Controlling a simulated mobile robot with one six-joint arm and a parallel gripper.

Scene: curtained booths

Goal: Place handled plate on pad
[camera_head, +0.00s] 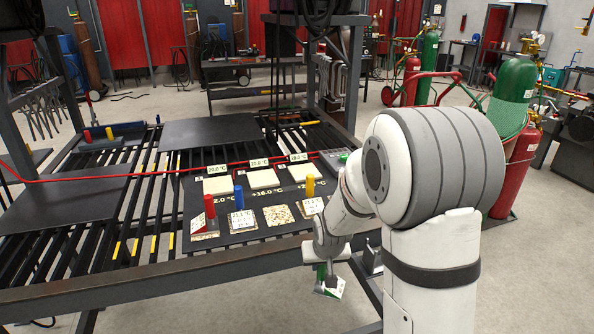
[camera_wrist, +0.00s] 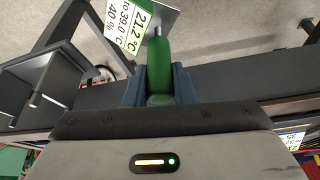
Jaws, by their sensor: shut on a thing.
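My gripper (camera_head: 326,268) is shut on the green handle (camera_wrist: 160,62) of a handled plate (camera_head: 332,290). The plate carries a white label reading 21.2 °C, a range to 39.0 °C and 40 % (camera_wrist: 123,20). It hangs tilted in front of the table's front edge, over the floor. On the dark board (camera_head: 256,230) are three pale pads with temperature tags: left (camera_head: 218,186), middle (camera_head: 260,178) and right (camera_head: 299,172). A speckled square (camera_head: 278,215) lies bare in the front row.
Plates with red (camera_head: 209,207), blue (camera_head: 239,198) and yellow (camera_head: 310,187) handles stand in the front row. A red cable (camera_head: 130,176) crosses the slatted table (camera_head: 150,215). A table post (camera_head: 345,75) rises behind the board. Gas cylinders (camera_head: 515,140) stand at right.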

